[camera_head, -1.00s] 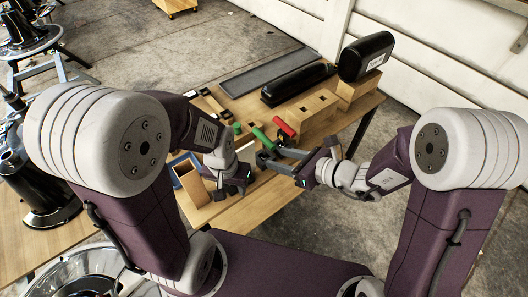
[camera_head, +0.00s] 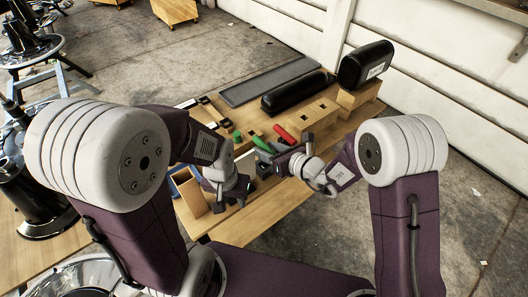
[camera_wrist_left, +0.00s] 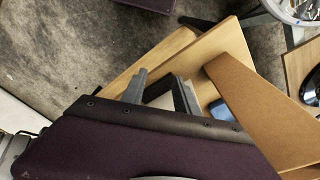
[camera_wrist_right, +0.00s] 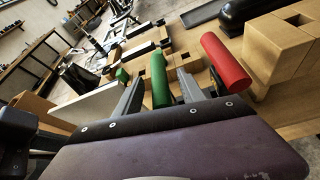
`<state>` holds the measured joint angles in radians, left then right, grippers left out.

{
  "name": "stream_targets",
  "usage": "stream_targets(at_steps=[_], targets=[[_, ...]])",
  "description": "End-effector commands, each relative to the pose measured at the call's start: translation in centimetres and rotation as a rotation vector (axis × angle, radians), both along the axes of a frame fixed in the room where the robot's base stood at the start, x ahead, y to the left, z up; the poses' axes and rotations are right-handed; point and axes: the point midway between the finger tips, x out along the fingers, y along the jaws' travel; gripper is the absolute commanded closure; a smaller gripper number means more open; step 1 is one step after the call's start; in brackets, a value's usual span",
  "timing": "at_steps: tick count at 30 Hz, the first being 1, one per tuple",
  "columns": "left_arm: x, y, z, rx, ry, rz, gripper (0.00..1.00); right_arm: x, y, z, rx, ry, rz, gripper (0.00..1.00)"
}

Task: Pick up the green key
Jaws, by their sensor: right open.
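The green key (camera_head: 262,144) has a green cylindrical handle and stands on the wooden table beside the wooden blocks. In the right wrist view its handle (camera_wrist_right: 160,80) shows between the two fingers of my right gripper (camera_wrist_right: 160,88). My right gripper (camera_head: 268,158) is open at the near side of the key, and I cannot tell whether a finger touches it. My left gripper (camera_head: 240,192) is low at the table's near edge. In the left wrist view its fingers (camera_wrist_left: 160,88) are apart, with no held object seen.
A red key (camera_wrist_right: 225,62) stands just right of the green one, also seen in the head view (camera_head: 284,133). A small green piece (camera_wrist_right: 122,75) lies left. A wooden box (camera_head: 190,193) stands near my left gripper. A black roll (camera_head: 297,92) lies behind.

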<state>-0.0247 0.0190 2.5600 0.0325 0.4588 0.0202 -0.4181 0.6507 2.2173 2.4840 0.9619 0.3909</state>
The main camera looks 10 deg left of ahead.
Motion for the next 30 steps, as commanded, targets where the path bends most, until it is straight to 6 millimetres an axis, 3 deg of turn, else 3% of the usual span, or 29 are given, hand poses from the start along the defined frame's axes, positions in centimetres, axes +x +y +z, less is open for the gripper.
stream_targets(at_steps=[7,12,23,30], targets=[[0.0,0.0,0.0,0.000,0.000,0.000,0.64,0.2,0.3,-0.1,0.000,0.001,-0.001,0.53],[0.0,0.0,0.0,0.000,0.000,0.000,0.64,0.2,0.3,-0.1,0.000,0.001,-0.001,1.00],[0.0,0.0,0.2,0.000,0.000,0.000,0.64,0.2,0.3,0.5,0.002,-0.003,0.000,1.00],[0.0,0.0,1.7,0.000,0.000,0.000,0.64,0.2,0.3,6.3,0.003,-0.007,0.000,1.00]])
